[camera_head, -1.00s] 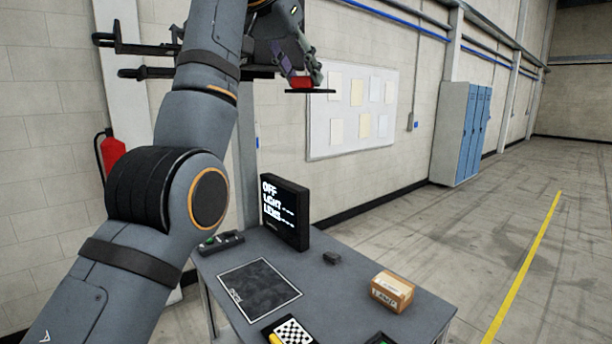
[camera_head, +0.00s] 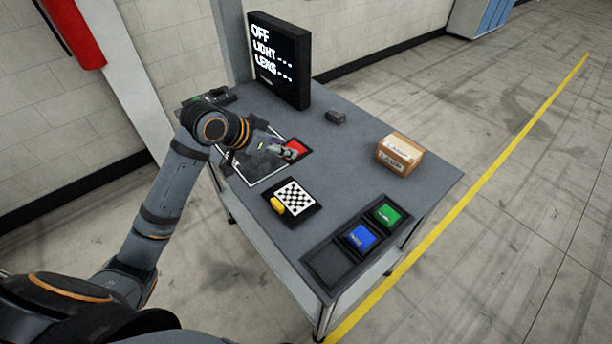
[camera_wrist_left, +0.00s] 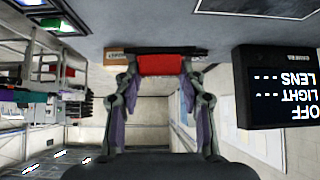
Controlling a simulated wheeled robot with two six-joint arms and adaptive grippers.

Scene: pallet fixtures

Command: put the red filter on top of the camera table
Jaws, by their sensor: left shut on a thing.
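My left gripper (camera_head: 285,152) is shut on the red filter (camera_head: 296,149), a red block on a flat dark plate. In the left wrist view the red filter (camera_wrist_left: 161,65) sits between the two fingertips (camera_wrist_left: 160,72). The gripper is low over the grey camera table (camera_head: 345,175), at the right edge of a dark mat with a white outline (camera_head: 245,168). I cannot tell whether the plate touches the table. The arm and gripper hide part of the mat. My right gripper is not in view.
A black screen (camera_head: 280,60) reads OFF, LIGHT, LENS. A tray (camera_head: 325,265) holds blue (camera_head: 360,237) and green (camera_head: 388,214) filters beside one empty compartment.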

